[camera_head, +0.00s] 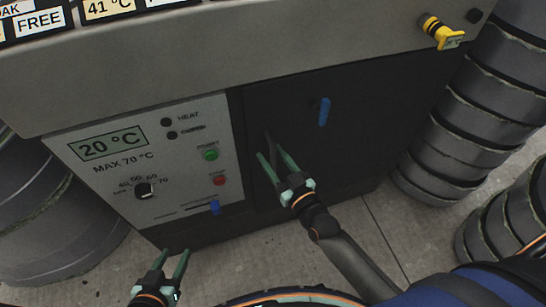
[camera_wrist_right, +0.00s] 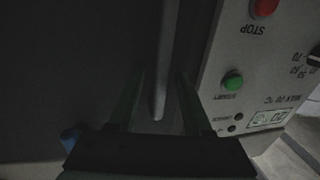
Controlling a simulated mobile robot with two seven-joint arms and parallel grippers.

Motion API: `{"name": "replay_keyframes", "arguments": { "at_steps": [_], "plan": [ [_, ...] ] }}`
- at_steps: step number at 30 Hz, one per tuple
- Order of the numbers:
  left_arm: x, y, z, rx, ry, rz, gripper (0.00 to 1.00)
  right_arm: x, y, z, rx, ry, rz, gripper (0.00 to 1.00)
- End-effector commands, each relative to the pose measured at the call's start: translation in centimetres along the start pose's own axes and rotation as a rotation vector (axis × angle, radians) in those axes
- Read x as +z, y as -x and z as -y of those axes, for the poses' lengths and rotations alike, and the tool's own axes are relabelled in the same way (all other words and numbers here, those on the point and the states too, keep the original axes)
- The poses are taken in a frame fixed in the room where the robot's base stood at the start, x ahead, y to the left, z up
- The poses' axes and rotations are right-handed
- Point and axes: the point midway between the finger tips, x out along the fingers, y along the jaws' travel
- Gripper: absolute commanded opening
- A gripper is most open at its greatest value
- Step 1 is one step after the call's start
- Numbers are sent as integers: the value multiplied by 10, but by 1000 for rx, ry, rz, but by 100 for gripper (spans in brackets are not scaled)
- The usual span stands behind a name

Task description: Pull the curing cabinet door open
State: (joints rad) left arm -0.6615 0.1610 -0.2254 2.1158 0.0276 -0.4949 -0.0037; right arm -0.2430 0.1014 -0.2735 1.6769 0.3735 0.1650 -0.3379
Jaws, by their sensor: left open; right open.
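The curing cabinet's dark door (camera_head: 365,145) is beside the light control panel (camera_head: 120,150) and looks shut. A dark bar handle (camera_head: 268,140) is near the door's left edge. In the right wrist view the handle (camera_wrist_right: 167,60) runs down between the open fingers of my right gripper (camera_wrist_right: 158,100); I cannot tell if they touch it. In the head view my right gripper (camera_head: 273,160) is in front of the door at this handle and partly covers it. A blue lever (camera_head: 323,111) is on the door further right. My left gripper (camera_head: 173,257) is open and empty, low in front of the panel.
The panel shows 20 °C and has a knob (camera_head: 144,190), a green button (camera_head: 210,154), a red button (camera_head: 219,180) and a blue part (camera_head: 214,207). Grey stacked rings (camera_head: 470,120) stand at the right. Concrete floor (camera_head: 385,225) is clear before the door.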

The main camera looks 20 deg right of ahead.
Motion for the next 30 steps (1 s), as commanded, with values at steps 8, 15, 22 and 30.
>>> {"name": "replay_keyframes", "arguments": {
  "at_steps": [8, 15, 22, 30],
  "plan": [
    [-2, 0, 0, 0, -1, -6, 50, 0, 0, 0, 0, 0, 1, 46],
    [-2, 0, -1, 2, -1, -4, 50, 0, 0, 0, 0, 0, 1, 19],
    [-3, -1, -1, 3, -1, -6, 50, 0, 0, 0, 0, 0, 1, 0],
    [-4, -2, -1, 3, -1, -7, 50, 0, 0, 0, 1, 0, 1, 0]
  ]
}}
